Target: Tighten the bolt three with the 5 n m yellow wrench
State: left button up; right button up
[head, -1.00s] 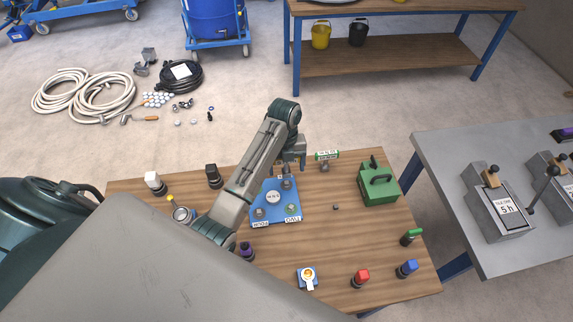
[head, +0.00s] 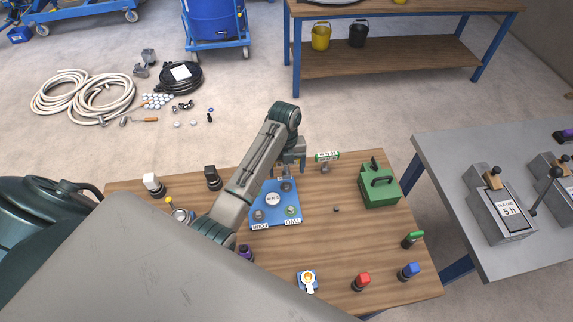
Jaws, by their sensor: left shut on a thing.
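My left gripper (head: 293,167) is over the far edge of the blue plate (head: 275,219). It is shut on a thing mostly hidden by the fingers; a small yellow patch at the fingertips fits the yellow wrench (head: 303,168). The plate has a round white label in its middle and several bolts. One far bolt (head: 286,186) stands just below the gripper. Front bolts (head: 259,214) and (head: 291,210) stand by the labels that read FOUR and TWO. No label for bolt three is readable. My arm hides the plate's left part. My right gripper is out of view.
On the wooden table (head: 340,250) stand white, black, purple, red, blue and green-topped tools. A green box (head: 379,187) and a small green-white display (head: 327,157) are right of the gripper. A tiny dark piece (head: 336,209) lies right of the plate.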

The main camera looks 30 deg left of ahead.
aim_at(286, 173)
pick_arm(q)
notch_tip(286, 173, down, 3)
jog(key=shift+r+b, duration=0.15)
jog(key=shift+b, duration=0.35)
jog(key=shift+f, duration=0.4)
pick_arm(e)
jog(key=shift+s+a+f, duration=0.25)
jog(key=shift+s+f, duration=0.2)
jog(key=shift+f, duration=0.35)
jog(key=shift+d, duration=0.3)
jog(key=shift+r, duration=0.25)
pick_arm(q)
jog(key=shift+p, duration=0.3)
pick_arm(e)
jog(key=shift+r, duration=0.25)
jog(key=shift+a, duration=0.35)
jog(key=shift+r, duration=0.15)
